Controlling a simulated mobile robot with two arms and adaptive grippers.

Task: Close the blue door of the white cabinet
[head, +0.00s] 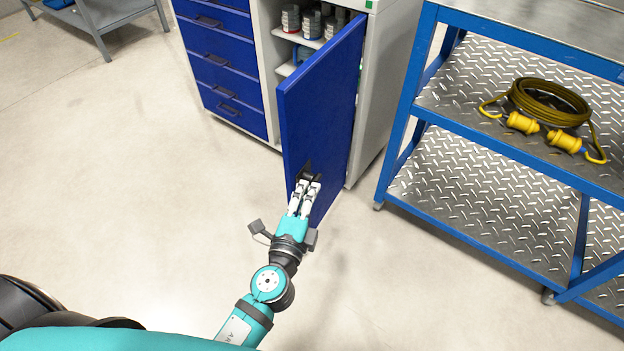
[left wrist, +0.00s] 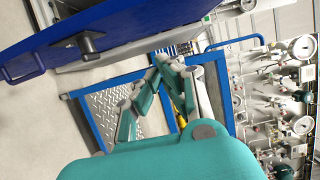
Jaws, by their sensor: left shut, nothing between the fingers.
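The blue door (head: 322,105) of the white cabinet (head: 383,95) stands open, swung out toward me. It also shows at the upper left of the left wrist view (left wrist: 110,18), with its dark handle (left wrist: 88,42). My left gripper (head: 308,178) is shut and empty. In the head view its fingertips overlap the lower part of the door near the dark handle. In the wrist view the handle stands clear of the fingers, and I cannot tell whether the gripper touches the door. My right gripper is not in view.
Blue drawers (head: 222,62) are shut left of the opening. A blue-framed cart (head: 480,160) with metal shelves stands close on the right, holding a coiled cable (head: 548,102).

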